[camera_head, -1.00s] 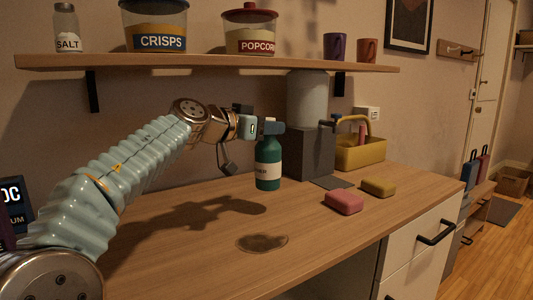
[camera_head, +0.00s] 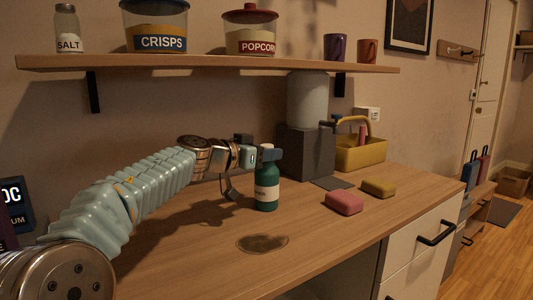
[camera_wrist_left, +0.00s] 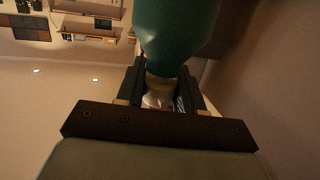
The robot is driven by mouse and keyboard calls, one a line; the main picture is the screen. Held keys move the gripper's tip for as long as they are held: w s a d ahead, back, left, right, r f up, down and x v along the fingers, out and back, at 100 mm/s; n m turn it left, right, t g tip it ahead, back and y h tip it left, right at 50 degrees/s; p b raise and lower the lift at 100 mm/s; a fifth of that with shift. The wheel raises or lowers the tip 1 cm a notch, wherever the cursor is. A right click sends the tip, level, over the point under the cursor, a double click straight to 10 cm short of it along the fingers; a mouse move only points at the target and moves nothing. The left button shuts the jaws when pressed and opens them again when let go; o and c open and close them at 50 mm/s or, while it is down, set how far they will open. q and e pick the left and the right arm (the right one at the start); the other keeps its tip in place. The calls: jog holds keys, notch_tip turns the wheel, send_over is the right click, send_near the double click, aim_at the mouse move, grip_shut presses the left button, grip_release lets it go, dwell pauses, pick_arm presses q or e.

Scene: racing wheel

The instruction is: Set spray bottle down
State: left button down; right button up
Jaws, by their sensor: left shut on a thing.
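The spray bottle (camera_head: 267,192) is dark green with a pale label and stands upright at the desk surface, left of the grey dispenser. Whether its base touches the wood is hard to tell. My left gripper (camera_head: 268,154) is shut on the bottle's top. In the left wrist view the green bottle body (camera_wrist_left: 172,30) fills the upper middle, and its narrow neck lies between the two dark fingers of my left gripper (camera_wrist_left: 162,92). My right gripper is not in view.
A dark round stain (camera_head: 262,244) marks the desk (camera_head: 330,240) in front. A pink sponge (camera_head: 344,202) and a yellow sponge (camera_head: 379,187) lie to the right. The grey dispenser (camera_head: 305,152) and yellow caddy (camera_head: 361,155) stand behind. A shelf (camera_head: 220,63) with jars and mugs overhangs the back.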

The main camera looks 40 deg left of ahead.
pick_arm(q)
jog(key=c, duration=0.7)
grip_release()
jog(key=shift+r, duration=0.1)
